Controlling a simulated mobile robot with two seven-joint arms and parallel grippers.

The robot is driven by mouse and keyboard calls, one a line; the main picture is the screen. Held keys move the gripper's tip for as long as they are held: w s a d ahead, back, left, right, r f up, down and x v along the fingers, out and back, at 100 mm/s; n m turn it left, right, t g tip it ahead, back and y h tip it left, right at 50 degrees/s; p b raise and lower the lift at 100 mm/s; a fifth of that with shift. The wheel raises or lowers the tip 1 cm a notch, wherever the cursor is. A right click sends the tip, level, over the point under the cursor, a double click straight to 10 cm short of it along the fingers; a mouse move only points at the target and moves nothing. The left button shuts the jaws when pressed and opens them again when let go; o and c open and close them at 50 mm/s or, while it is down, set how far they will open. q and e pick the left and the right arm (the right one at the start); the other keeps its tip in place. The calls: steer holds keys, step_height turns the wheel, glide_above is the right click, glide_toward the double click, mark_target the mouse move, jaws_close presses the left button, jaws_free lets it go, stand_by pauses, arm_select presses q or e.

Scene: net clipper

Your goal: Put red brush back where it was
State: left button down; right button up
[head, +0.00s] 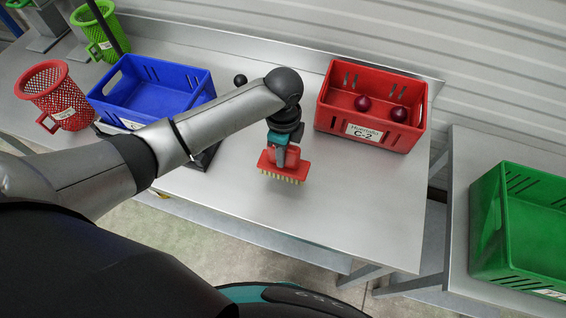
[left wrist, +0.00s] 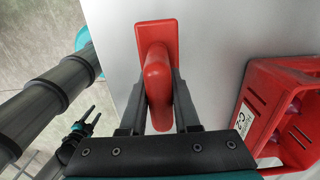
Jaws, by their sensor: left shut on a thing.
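The red brush (head: 287,170) has a red handle and pale bristles that point down. My left gripper (head: 285,148) is shut on its handle, over the front middle of the metal table (head: 330,206). In the left wrist view the red brush (left wrist: 157,62) lies between the two dark fingers of my left gripper (left wrist: 159,100). I cannot tell whether the bristles touch the table top. In that view what seems to be my right gripper (left wrist: 80,128) shows small at the left, its jaw state unclear. The head view does not show it.
A red crate (head: 340,110) with two dark red round things stands right of the brush. A blue crate (head: 185,75) and a red mesh basket (head: 52,92) stand at the left. A green crate (head: 512,230) is on another table at right. The front table area is clear.

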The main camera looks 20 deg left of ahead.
arm_select(q)
steer(key=shift+f, duration=2.55)
steer(key=shift+f+b, duration=0.15)
steer(key=shift+b, duration=0.15)
steer(key=c, duration=0.6)
jaws_free()
steer(key=shift+c, duration=0.2)
step_height(320, 180, up, 12)
steer(key=shift+r+p, duration=0.2)
steer(key=shift+p, duration=0.45)
